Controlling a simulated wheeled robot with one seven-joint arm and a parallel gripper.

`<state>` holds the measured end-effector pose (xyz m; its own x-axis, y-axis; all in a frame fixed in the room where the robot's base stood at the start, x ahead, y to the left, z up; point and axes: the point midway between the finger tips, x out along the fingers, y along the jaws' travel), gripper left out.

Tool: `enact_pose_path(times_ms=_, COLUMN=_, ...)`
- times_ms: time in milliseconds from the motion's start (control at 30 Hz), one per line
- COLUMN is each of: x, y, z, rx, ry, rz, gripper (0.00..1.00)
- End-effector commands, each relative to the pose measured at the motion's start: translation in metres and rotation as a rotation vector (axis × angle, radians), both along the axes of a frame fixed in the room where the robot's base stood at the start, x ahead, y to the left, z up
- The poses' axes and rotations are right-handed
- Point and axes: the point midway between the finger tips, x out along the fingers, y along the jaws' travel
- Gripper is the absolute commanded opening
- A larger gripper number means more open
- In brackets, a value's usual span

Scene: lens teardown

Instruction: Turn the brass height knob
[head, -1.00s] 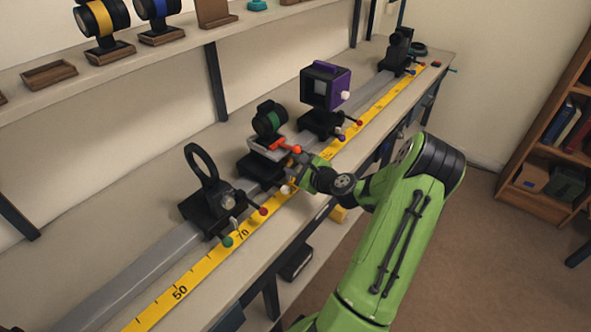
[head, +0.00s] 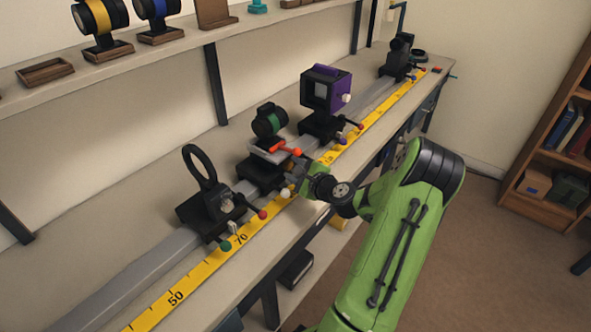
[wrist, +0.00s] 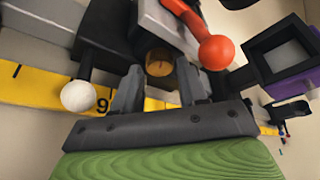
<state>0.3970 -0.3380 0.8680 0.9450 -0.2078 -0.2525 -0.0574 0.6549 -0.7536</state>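The brass height knob (wrist: 160,62) shows in the wrist view as a round brass face on the dark carriage, between my fingertips and a little beyond them. My gripper (wrist: 158,75) is open, with one finger on each side of the knob in the picture and gaps visible. I cannot tell whether the fingertips reach around it. In the head view my gripper (head: 303,175) is at the front of the middle carriage (head: 258,172), which bears the green-banded lens (head: 269,120).
A white ball knob (wrist: 78,96) is left of my fingers. A yellow scale (head: 200,272) runs along the rail. The ring-holder carriage (head: 208,208) and purple box (head: 326,88) stand on either side.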

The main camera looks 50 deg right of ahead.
Motion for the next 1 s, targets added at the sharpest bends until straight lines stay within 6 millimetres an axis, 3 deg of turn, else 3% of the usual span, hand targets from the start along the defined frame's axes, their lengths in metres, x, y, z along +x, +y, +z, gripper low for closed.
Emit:
enact_pose_path(times_ms=100, x=0.0, y=0.0, z=0.0, rx=0.0, ry=-0.001, rz=-0.001, gripper=0.59)
enact_pose_path(times_ms=567, x=0.0, y=-0.002, z=0.006, rx=0.048, ry=-0.002, rz=-0.004, gripper=0.59)
enact_pose_path(times_ms=733, x=0.0, y=-0.004, z=0.012, rx=0.27, ry=0.016, rz=-0.005, gripper=0.59)
enact_pose_path(times_ms=967, x=0.0, y=-0.007, z=0.006, rx=0.678, ry=0.053, rz=-0.003, gripper=0.59)
enact_pose_path(times_ms=1000, x=-0.007, y=-0.007, z=0.008, rx=0.704, ry=0.059, rz=-0.006, gripper=0.59)
